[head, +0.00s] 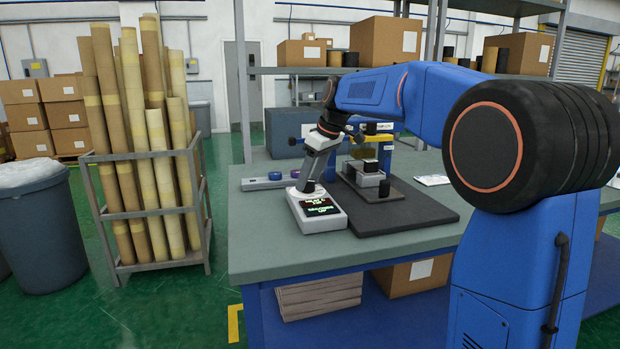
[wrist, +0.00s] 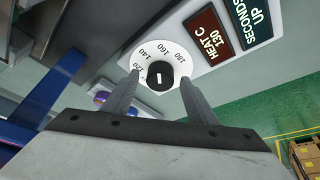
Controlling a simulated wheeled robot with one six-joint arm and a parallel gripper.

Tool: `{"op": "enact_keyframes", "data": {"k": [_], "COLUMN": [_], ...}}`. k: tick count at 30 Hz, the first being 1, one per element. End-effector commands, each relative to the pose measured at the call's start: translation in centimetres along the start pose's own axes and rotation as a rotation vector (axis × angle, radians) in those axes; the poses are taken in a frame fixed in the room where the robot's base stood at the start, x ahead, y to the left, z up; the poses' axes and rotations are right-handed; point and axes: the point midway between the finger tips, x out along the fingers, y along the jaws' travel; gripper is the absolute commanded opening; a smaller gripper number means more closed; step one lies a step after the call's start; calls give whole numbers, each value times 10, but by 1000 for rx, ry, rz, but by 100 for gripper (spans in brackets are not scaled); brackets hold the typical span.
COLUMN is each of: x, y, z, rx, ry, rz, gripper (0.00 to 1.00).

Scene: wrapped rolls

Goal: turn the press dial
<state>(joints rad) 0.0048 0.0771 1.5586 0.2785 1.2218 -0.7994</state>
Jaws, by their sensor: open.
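The press dial is a black knob (wrist: 160,75) with a short white mark, set on a white disc (wrist: 180,53) printed with numbers, in the wrist view. The disc sits on a pale control box (wrist: 104,58), which shows in the head view at the table's near left (head: 322,222). Its red display (wrist: 208,36) reads HEAT C 130 and a dark green one (wrist: 245,21) reads SECONDS UP. My gripper (wrist: 160,79) is open, with one finger on each side of the knob. Contact cannot be told.
The control box stands on a grey-green table (head: 262,235). A dark mat (head: 425,210) to its right bears a small black cylinder (head: 384,189) on a plate. A cart of tall rolls (head: 150,210) stands left of the table.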

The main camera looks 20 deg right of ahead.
Motion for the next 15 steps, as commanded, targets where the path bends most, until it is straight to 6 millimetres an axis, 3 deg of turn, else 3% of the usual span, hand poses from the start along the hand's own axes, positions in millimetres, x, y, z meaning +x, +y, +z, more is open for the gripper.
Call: {"op": "enact_keyframes", "data": {"k": [3, 8, 15], "x": [0, 0, 0], "y": [0, 0, -1], "z": [0, 0, 0], "rx": [0, 0, 34], "ry": [0, 0, 0], "rz": [0, 0, 14], "gripper": [50, 12, 11]}}
